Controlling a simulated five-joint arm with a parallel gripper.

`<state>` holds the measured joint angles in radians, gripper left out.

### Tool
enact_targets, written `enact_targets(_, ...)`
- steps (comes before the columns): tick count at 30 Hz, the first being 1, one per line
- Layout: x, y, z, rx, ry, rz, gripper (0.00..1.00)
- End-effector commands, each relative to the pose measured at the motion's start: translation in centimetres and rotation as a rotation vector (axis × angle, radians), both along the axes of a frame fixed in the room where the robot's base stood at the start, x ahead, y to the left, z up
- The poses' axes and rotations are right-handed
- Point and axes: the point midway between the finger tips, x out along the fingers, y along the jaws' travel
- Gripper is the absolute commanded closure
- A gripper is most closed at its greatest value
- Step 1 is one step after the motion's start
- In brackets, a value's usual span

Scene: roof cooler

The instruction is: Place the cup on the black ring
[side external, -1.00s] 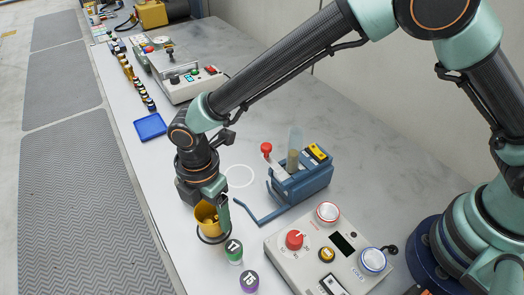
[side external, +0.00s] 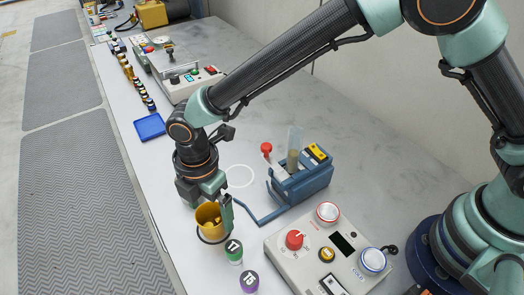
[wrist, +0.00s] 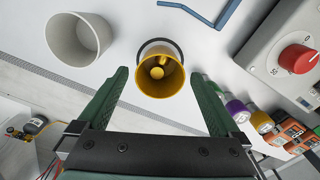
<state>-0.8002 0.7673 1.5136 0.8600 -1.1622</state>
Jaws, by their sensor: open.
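The yellow cup (side external: 209,216) stands upright on the black ring (side external: 211,242) near the table's front edge. In the wrist view I look down into the cup (wrist: 161,72), and the dark ring (wrist: 160,43) shows around its far side. My gripper (side external: 213,197) is just behind the cup in the side view. In the wrist view its two green fingers (wrist: 162,82) are spread, one on each side of the cup's near part, with gaps between them and the cup. The gripper is open and empty.
A white cup (wrist: 78,40) stands left of the fingers in the wrist view. Green (side external: 233,250) and purple (side external: 248,281) capped containers stand close by. A control box (side external: 330,245) and a blue holder (side external: 302,180) are to the right. A white ring (side external: 239,176) lies on clear table.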

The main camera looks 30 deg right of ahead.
Motion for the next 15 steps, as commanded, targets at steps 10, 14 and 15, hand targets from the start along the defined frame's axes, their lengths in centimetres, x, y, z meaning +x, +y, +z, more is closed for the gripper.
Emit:
enact_targets(10, 0.0, 0.0, 7.2, 0.002, -0.002, 0.000, 0.00)
enact_targets(14, 0.0, 0.0, 8.9, 0.002, -0.002, 0.000, 0.00)
enact_targets(15, 0.0, 0.0, 9.3, 0.002, -0.001, 0.000, 0.00)
